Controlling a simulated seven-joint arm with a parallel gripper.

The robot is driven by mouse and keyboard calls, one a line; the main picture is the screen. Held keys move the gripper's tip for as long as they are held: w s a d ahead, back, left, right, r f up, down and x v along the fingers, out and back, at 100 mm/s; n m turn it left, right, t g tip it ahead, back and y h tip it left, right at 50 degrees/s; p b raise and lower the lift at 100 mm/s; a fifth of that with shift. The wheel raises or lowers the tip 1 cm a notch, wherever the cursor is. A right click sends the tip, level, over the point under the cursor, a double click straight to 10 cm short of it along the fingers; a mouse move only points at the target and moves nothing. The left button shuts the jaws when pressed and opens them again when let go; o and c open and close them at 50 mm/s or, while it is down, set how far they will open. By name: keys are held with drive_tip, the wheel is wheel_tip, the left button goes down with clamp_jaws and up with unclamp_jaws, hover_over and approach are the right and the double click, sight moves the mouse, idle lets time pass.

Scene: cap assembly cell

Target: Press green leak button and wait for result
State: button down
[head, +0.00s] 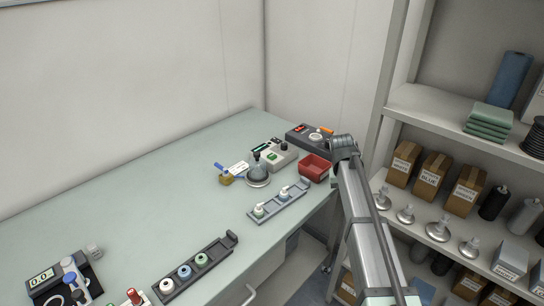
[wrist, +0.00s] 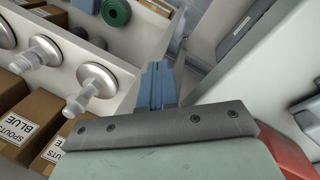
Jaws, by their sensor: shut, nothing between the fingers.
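The leak tester is a light grey box (head: 283,155) at the back of the bench in the head view, with a green button (head: 272,156) on it. A clear dome on a round base (head: 257,174) stands at its front left. My gripper's fingers (wrist: 157,84) show in the wrist view, closed together and holding nothing. In the head view my arm reaches up at the bench's right end, right of the tester and apart from it; the fingers cannot be made out there. The green button does not show in the wrist view.
A red bin (head: 314,168) lies between the tester and my arm. A dark device (head: 309,138) stands behind it. A grey rack (head: 279,204) with small parts is in front. Shelves with boxes (head: 433,172) stand right. The bench middle is clear.

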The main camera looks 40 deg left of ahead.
sight(269, 156)
drive_tip(key=a+r, duration=0.3)
drive_tip(key=s+a+r+t, duration=0.1)
drive_tip(key=a+r, duration=0.3)
drive_tip(key=a+r+t, duration=0.1)
drive_tip(key=a+r, duration=0.3)
drive_tip(key=shift+s+a, duration=0.2)
drive_tip(key=shift+s, duration=0.15)
drive_tip(key=s+a+r+t, duration=0.1)
drive_tip(key=a+r+t, duration=0.1)
drive_tip(key=a, duration=0.4)
drive_tip(key=s+a+r+m+t, duration=0.1)
drive_tip(key=s+a+r, duration=0.1)
drive_tip(key=a, duration=0.4)
drive_tip(key=s+a+r+m+t, duration=0.1)
drive_tip(key=a+r+t, duration=0.1)
drive_tip(key=a, duration=0.4)
drive_tip(key=shift+s+a+r+t+h, duration=0.3)
drive_tip(key=shift+s+r+h, duration=0.1)
drive_tip(key=shift+r, duration=0.35)
drive_tip(key=shift+w, duration=0.1)
drive_tip(key=shift+f, duration=4.45)
drive_tip(key=shift+f, duration=0.85)
drive_tip(key=shift+r, duration=0.85)
